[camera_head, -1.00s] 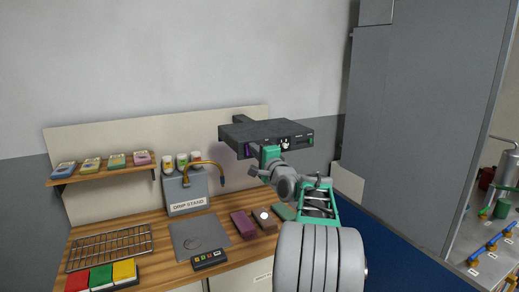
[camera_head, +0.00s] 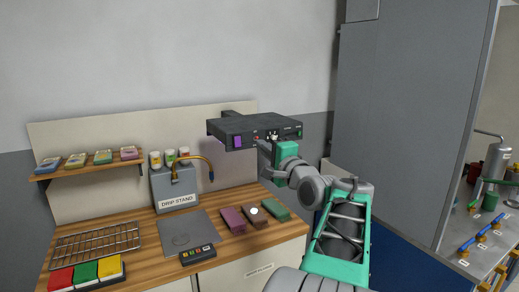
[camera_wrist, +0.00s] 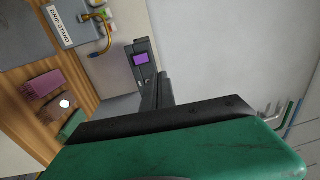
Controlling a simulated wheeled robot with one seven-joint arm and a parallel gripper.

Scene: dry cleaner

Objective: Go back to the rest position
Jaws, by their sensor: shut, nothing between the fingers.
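In the wrist view my gripper's dark fingers (camera_wrist: 164,88) lie together beyond the green hand. My arm is raised and bent over the right end of the counter.
The wooden counter (camera_head: 135,262) holds a drip stand (camera_head: 176,192), a wire rack (camera_head: 98,243), a small button panel (camera_head: 198,254) and coloured blocks. A shelf (camera_head: 88,165) hangs at left. A tall grey cabinet (camera_head: 405,120) stands at right. Open air lies above the counter.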

